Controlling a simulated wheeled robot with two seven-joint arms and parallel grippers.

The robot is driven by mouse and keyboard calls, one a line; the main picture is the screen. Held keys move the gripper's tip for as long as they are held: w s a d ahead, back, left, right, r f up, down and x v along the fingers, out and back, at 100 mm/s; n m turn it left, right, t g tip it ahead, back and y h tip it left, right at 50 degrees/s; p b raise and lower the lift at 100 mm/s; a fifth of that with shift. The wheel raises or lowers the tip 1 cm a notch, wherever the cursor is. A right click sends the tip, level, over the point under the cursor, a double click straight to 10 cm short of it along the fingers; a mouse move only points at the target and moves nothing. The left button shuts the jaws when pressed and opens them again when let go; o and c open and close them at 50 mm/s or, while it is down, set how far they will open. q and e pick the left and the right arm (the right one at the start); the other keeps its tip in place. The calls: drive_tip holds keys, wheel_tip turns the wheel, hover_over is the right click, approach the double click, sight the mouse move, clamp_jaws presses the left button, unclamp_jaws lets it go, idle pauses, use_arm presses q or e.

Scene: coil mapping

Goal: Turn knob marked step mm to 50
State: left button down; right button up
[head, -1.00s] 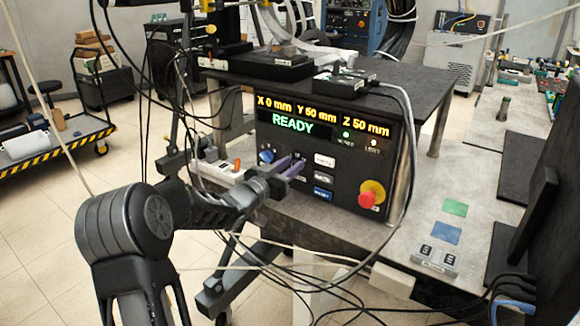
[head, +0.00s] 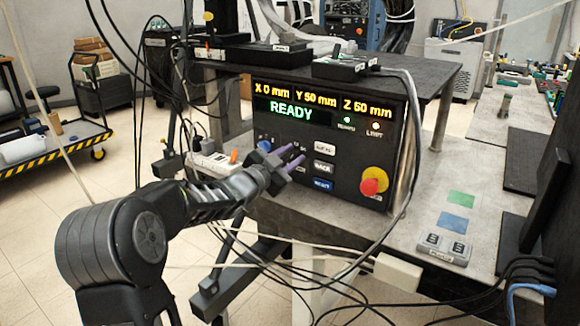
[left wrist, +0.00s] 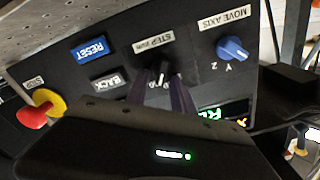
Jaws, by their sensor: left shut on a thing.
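The black control panel (head: 345,150) shows READY with X 0 mm, Y 50 mm and Z 50 mm. In the left wrist view, where the panel appears upside down, the STEP mm knob (left wrist: 161,74) is black with a pale pointer mark. In the head view the gripper hides the knob. My right gripper is not in view.
The blue MOVE AXIS knob (left wrist: 233,49) is beside the STEP knob. The BACK button (left wrist: 107,82), blue RESET button (left wrist: 93,49) and red stop button (head: 369,187) are on the same panel. Cables hang in front of the table and by my arm.

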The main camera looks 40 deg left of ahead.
use_arm(q)
drive_tip(key=shift+d+f+m+b, duration=0.15)
drive_tip(key=shift+f+m+b, duration=0.05)
drive_tip(key=shift+m+b, duration=1.05)
drive_tip(key=shift+m, duration=0.25)
drive_tip(key=c, duration=1.5)
unclamp_jaws()
drive_tip(key=shift+o, duration=0.2)
drive_tip(key=shift+s, duration=0.1)
drive_tip(key=s, duration=0.7)
drive_tip(key=shift+s+p, duration=0.35)
drive_tip(key=shift+p, duration=0.05)
drive_tip(key=shift+d, duration=0.1)
